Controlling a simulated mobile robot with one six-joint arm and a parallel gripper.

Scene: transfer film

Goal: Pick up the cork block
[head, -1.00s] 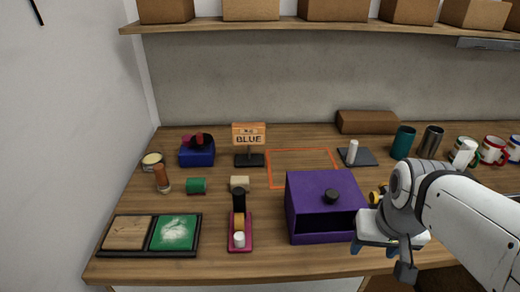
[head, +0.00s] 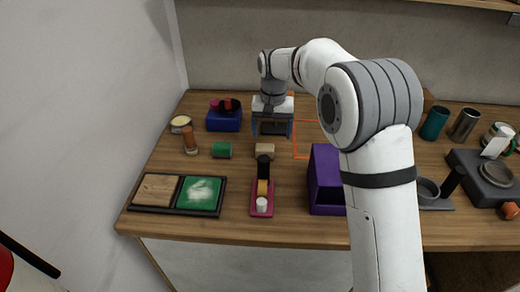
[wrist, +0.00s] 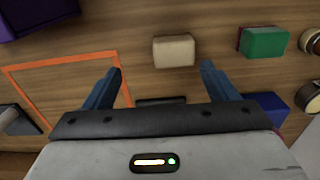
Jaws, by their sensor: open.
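The cork block, a small tan block (head: 264,150), lies on the wooden table just behind the pink tray. In the wrist view the tan block (wrist: 174,50) lies ahead of the fingertips, roughly between their lines, and nothing touches it. My gripper (head: 272,132) is above the back of the table, farther from the camera than the block. In the wrist view my gripper (wrist: 161,70) has its two blue fingers wide apart and nothing between them. The height of the fingertips over the table is hard to tell.
A green block (head: 222,150) lies left of the cork block. The pink tray (head: 256,209) with a black-handled tool stands in front. A purple box (head: 325,180) is at right, partly behind my arm. A blue box (head: 224,123) stands at back left. An orange outline (wrist: 58,61) marks the table.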

